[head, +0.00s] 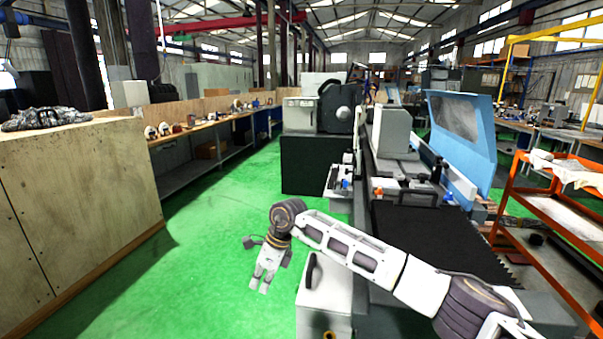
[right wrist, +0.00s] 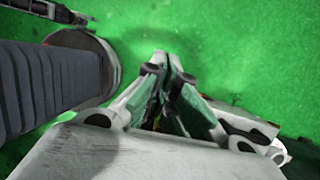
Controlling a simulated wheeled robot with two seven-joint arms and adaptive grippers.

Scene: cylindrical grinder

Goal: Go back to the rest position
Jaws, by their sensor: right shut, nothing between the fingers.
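My right arm reaches in from the lower right of the head view, in front of the grinder. My right gripper (head: 260,287) hangs downward over the green floor, left of the grinder's white front cabinet (head: 325,298). In the right wrist view its fingers (right wrist: 165,62) come together with nothing between them, above bare green floor. My left gripper is not in either view. The cylindrical grinder (head: 420,220) stands right of centre, with a dark bed cover and a raised blue guard (head: 462,135).
A wooden cabinet (head: 75,220) stands at the left. A long workbench (head: 205,128) with small parts runs behind it. An orange rack (head: 560,215) stands at the right. The green floor (head: 215,225) between cabinet and grinder is clear.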

